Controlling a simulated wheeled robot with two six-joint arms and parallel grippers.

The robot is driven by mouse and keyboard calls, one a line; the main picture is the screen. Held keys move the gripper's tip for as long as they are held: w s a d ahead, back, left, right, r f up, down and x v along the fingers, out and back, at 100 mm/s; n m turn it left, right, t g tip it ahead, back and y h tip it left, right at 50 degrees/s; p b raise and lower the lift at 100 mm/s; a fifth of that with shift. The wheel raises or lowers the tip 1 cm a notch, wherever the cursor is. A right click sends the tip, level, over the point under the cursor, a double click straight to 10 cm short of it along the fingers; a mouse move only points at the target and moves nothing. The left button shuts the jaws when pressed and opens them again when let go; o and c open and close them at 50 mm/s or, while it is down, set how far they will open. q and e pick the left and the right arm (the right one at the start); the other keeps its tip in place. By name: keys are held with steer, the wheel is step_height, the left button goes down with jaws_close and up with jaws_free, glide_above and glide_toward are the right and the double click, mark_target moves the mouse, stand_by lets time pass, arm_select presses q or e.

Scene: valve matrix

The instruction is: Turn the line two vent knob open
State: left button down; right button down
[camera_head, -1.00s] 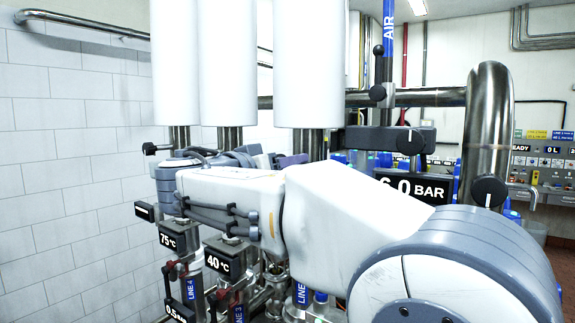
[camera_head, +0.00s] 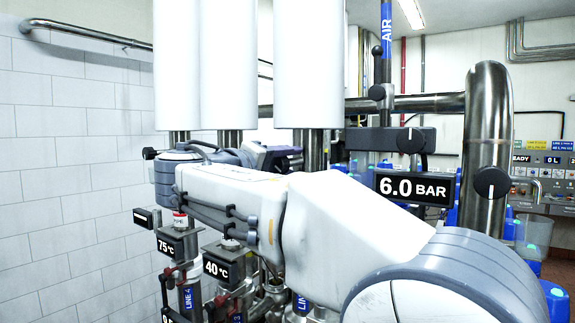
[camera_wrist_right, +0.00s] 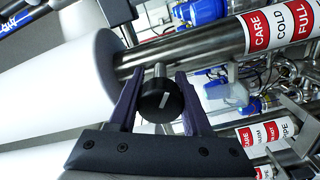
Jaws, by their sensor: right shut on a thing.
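A round black knob (camera_wrist_right: 161,101) with a white pointer line sits on a short metal stem in the right wrist view. My right gripper (camera_wrist_right: 158,90) has its two dark purple fingers on either side of the knob and is shut on it. The pointer line is slightly tilted. In the head view the right gripper (camera_head: 278,157) reaches in behind the white tanks' lower pipes, and the knob is hidden there. No line number can be read on this knob. My left gripper is not in view.
A large steel pipe (camera_wrist_right: 190,52) with red and white labels runs close to the right gripper. White cylinders (camera_head: 309,65) hang close above the arm. A 6.0 BAR display (camera_head: 413,188) and a bent steel pipe (camera_head: 487,140) stand to the right.

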steer(key=n, duration=0.3)
steer(key=shift+r+n+p, duration=0.1)
steer(key=shift+n+p, duration=0.6)
steer(key=shift+n, duration=1.4)
steer(key=shift+c, duration=1.7)
jaws_free()
steer(key=b+v, duration=0.3)
steer(key=v, duration=0.7)
steer(key=shift+s+a+b, duration=0.15)
steer(key=shift+b, duration=0.15)
